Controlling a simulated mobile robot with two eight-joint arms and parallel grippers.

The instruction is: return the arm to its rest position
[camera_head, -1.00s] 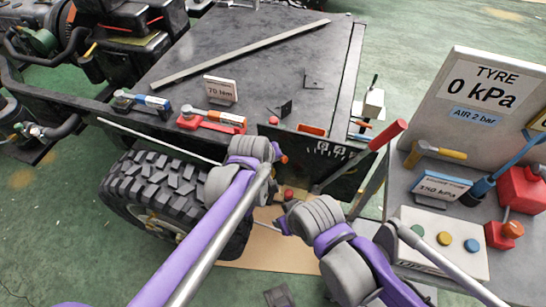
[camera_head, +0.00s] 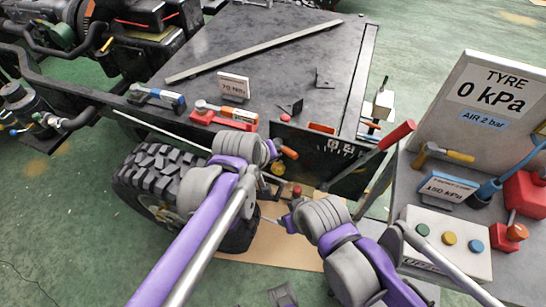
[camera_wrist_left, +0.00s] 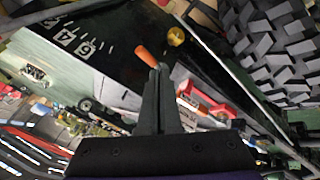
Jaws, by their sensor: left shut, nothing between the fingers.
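My left arm comes in from the left in the head view, its grey and purple wrist in front of the dark chassis panel. The fingers of my left gripper show in the left wrist view (camera_wrist_left: 160,72). They are shut, with nothing held, and point toward the panel. An orange piece (camera_wrist_left: 147,55) appears just beyond the fingertips; I cannot tell whether they touch. My right arm comes in from the lower right. Its gripper (camera_head: 287,223) points left, low in front of the panel, and is too small and partly hidden to read.
A black tyre (camera_head: 150,180) stands left of my left wrist. A red-handled bar (camera_head: 397,135) slopes above my right arm. The chassis top (camera_head: 270,45) holds tools. The right bench (camera_head: 520,265) holds a "TYRE 0 kPa" sign (camera_head: 492,85), a button box (camera_head: 440,250) and a hammer (camera_head: 448,154).

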